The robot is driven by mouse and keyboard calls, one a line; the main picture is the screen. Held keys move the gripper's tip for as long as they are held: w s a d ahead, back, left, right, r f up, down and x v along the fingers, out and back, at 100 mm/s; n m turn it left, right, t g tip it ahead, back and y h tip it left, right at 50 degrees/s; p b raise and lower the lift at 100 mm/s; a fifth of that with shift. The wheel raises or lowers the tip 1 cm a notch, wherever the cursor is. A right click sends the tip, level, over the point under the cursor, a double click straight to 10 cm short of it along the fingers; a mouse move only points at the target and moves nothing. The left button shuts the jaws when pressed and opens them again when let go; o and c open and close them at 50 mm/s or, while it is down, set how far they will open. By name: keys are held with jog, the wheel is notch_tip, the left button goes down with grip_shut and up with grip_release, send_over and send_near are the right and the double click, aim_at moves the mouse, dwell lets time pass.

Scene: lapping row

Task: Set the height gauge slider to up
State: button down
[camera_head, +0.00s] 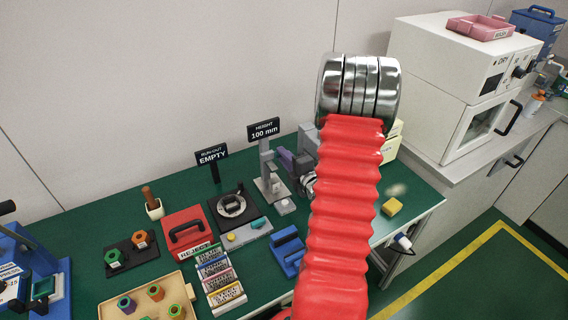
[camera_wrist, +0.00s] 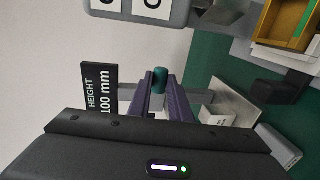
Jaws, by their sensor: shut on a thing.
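The height gauge (camera_head: 264,160) is a grey upright post on a base, under a black sign (camera_head: 264,131) reading "HEIGHT 100 mm". My gripper (camera_head: 282,155) reaches it from the right, at the post's upper half. In the wrist view, which is turned sideways, the two purple fingers of my gripper (camera_wrist: 164,84) are shut on the teal slider knob (camera_wrist: 159,79). The knob sits between the sign and the gauge's pale base (camera_wrist: 232,102). The fingers hide part of the post. The head view does not show the knob clearly.
A run-out stand (camera_head: 232,208) marked "EMPTY" and a red reject box (camera_head: 186,230) stand left of the gauge. A blue holder (camera_head: 288,252) is in front. A yellow block (camera_head: 392,206) lies to the right. A white oven (camera_head: 470,85) stands farther right. My red arm hides some bench.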

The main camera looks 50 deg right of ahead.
jog(key=shift+r, duration=0.2)
jog(key=c, duration=1.6)
grip_release()
